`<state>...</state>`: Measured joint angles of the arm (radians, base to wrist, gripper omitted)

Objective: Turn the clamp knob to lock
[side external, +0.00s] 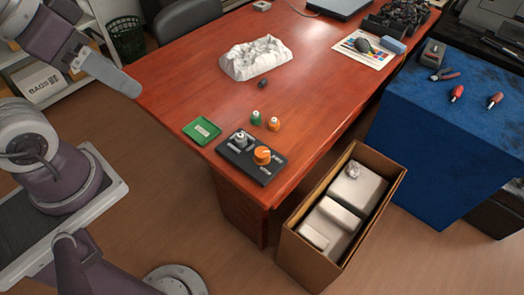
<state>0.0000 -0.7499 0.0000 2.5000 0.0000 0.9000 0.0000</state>
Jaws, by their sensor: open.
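The clamp knob is the orange knob (262,155) on a black panel (237,163) at the desk's near edge. A white pointer line shows on the knob; its exact setting is too small to read. A smaller grey knob (241,140) sits on the same panel. My gripper (122,84) is at the upper left, high and well away from the panel, with nothing seen in it. It is open, though its two fingers are hard to separate from this angle.
A green tray (203,131) lies beside the panel. Small green (256,118) and orange (273,124) pieces stand behind it. A white rock-like block (255,58) is farther back. A cardboard box (338,220) of white packages stands below the desk. Right of the panel the desk is clear.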

